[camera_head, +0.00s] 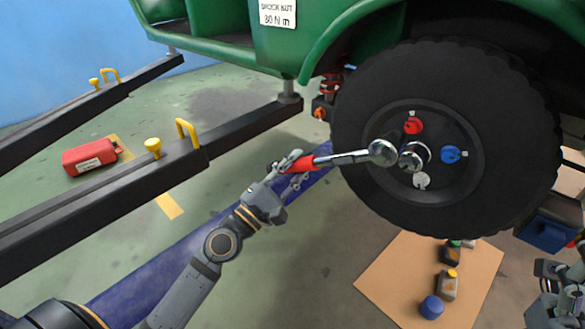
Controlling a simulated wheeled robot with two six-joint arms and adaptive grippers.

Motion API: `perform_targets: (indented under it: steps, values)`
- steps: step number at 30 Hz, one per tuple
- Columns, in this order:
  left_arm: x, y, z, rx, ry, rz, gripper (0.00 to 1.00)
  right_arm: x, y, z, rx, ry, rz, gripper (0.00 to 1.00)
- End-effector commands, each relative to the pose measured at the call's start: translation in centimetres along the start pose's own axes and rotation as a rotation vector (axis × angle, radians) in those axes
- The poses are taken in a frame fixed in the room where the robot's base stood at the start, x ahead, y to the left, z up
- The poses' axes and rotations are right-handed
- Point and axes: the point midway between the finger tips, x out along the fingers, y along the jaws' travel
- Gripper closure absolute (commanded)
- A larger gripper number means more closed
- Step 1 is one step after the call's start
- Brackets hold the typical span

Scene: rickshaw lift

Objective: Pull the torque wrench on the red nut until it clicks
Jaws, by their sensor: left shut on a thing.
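The torque wrench (345,158) has a red handle, a chrome shaft and a round chrome head. It lies nearly level, its head in front of the wheel (356,110), left of the chrome hub centre (420,151). My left gripper (294,167) is shut on the red handle. The red nut (412,125) shows on the hub above and right of the wrench head. The head appears apart from it in the picture; I cannot tell what the head touches. My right gripper (560,285) is partly in view at the lower right edge, away from the wrench; its jaws are unclear.
The hub also bears a blue nut (450,154) and a white nut (421,180). Black lift arms (240,127) with yellow handles reach under the green vehicle (325,30). A red case (89,157) is on the floor. A tan mat (395,290) holds several small containers.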

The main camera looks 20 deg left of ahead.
Motion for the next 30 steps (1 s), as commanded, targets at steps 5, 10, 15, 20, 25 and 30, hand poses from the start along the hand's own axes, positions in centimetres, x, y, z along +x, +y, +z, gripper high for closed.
perform_targets:
  steps: [5,10,15,20,25,30]
  values:
    - [1.4,-0.1,-0.1,-0.003,-0.002,0.005,1.0,0.5,0.1,-0.1,0.001,0.001,0.002,0.41]
    - [2.6,-0.6,-0.4,-0.004,-0.002,0.003,1.0,0.7,0.1,-0.1,0.002,0.001,0.003,0.41]
    - [3.9,-1.0,-0.6,-0.004,-0.003,0.003,1.0,0.8,0.2,-0.1,0.003,0.002,0.004,0.41]
    - [4.3,-1.2,-0.8,-0.002,-0.002,0.001,1.0,0.8,0.2,-0.1,0.004,0.002,0.005,0.41]
    - [4.2,-1.2,-0.8,-0.002,-0.002,0.001,1.0,0.8,0.2,-0.1,0.004,0.002,0.005,0.41]
    - [4.2,-1.3,-0.8,-0.002,-0.008,0.002,1.0,0.5,0.2,-0.1,0.004,0.002,0.005,0.41]
